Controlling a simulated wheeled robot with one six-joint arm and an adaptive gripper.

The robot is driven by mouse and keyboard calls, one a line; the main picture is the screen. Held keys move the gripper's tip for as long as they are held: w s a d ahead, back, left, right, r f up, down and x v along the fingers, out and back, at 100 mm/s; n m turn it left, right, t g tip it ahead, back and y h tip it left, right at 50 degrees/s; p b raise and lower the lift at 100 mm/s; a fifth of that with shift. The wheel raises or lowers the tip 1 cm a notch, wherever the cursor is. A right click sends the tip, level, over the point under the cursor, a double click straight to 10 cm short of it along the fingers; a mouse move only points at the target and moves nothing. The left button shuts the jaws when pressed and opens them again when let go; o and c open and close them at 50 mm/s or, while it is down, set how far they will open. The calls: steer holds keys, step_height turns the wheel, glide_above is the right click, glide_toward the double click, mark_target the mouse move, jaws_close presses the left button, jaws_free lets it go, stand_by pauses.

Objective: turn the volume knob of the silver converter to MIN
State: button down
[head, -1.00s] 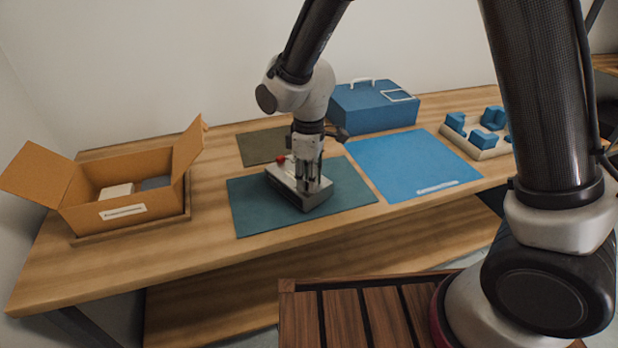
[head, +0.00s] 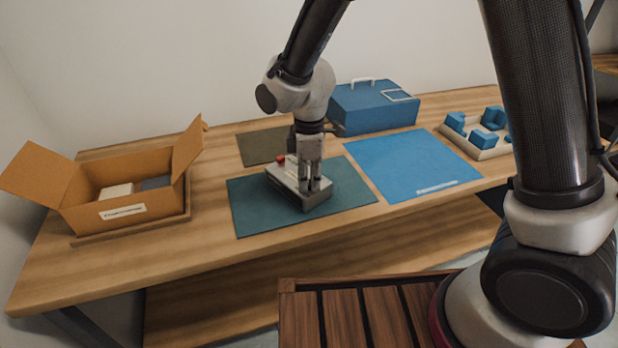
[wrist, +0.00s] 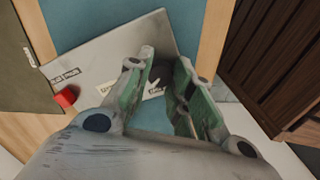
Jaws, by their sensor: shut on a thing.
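The silver converter (head: 284,181) sits on the dark teal mat (head: 250,211) in the head view. A red button (head: 281,159) is at its far left end. In the wrist view, its grey top (wrist: 105,52) shows the red button (wrist: 66,97), two small dark labels and pale markings too small to read. My gripper (head: 315,186) points straight down at the converter's near right end. I cannot tell where the knob points.
An open cardboard box (head: 122,212) stands at the left. A blue case (head: 374,106) is behind, with a bright blue mat (head: 412,165) in front of it. A tray (head: 481,152) of blue blocks is at the right. Bare wood lies between box and teal mat.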

mark_target(309, 182)
steer(key=c, duration=1.2)
jaws_free()
steer(key=shift+r, duration=0.15)
step_height(309, 182, up, 12)
